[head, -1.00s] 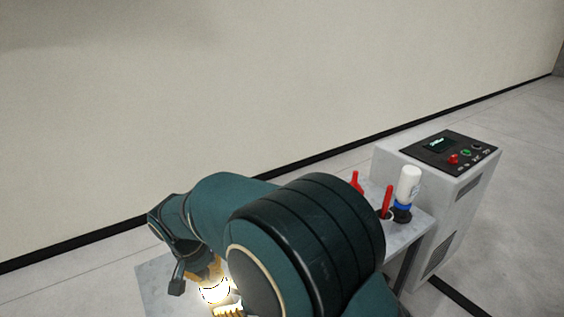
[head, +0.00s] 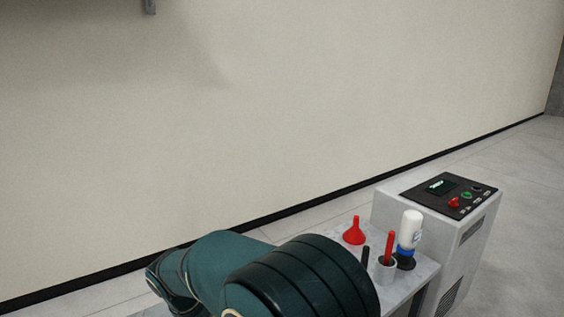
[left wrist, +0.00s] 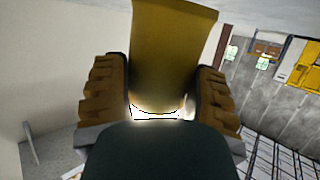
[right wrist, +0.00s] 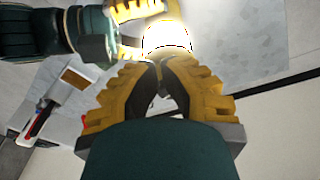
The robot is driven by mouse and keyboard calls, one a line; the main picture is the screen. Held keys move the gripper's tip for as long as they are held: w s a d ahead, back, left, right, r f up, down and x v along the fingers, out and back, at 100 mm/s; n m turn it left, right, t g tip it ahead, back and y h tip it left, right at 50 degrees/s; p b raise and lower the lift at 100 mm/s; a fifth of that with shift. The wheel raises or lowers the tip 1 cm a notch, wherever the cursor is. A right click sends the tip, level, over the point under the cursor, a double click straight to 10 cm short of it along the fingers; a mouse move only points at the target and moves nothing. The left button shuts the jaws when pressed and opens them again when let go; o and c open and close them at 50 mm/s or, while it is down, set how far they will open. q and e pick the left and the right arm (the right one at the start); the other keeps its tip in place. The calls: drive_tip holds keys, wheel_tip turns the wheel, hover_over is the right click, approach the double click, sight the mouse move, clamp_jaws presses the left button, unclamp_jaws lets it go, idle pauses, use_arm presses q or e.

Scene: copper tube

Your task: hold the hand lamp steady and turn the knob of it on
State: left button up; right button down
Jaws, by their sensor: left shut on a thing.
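In the left wrist view, my left gripper (left wrist: 158,95) is shut on the hand lamp, whose yellow-brown body (left wrist: 174,50) stands between its fingers. A bright glow shows at the lower end of the body. In the right wrist view the hand lamp (right wrist: 167,40) is a bright glowing shape, with yellow fingers of my left gripper (right wrist: 135,12) beside it. My right gripper (right wrist: 160,62) is just below the glow, its fingertips very close together. I cannot tell whether they touch the lamp or a knob. No knob is distinguishable. The head view shows neither gripper nor lamp.
In the head view, a grey machine (head: 470,215) with a control panel stands at the right. Beside it a table (head: 428,268) bears a red funnel (head: 354,232), a white bottle (head: 411,230) and a red-handled tool (head: 389,248). My arm covers the table's left part.

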drive_tip(key=shift+w, duration=0.5)
idle(0.6)
drive_tip(key=shift+a+f, duration=0.1)
drive_tip(key=shift+a, duration=0.45)
drive_tip(key=shift+s, duration=0.25)
idle(0.3)
drive_tip(key=shift+s, duration=0.2)
drive_tip(key=shift+w+v, duration=0.2)
drive_tip(key=shift+v, duration=0.8)
drive_tip(key=shift+w+v, duration=0.25)
drive_tip(key=shift+v, duration=0.7)
drive_tip(key=shift+w+v, duration=0.2)
drive_tip(key=shift+v, duration=0.8)
drive_tip(key=shift+a, duration=0.1)
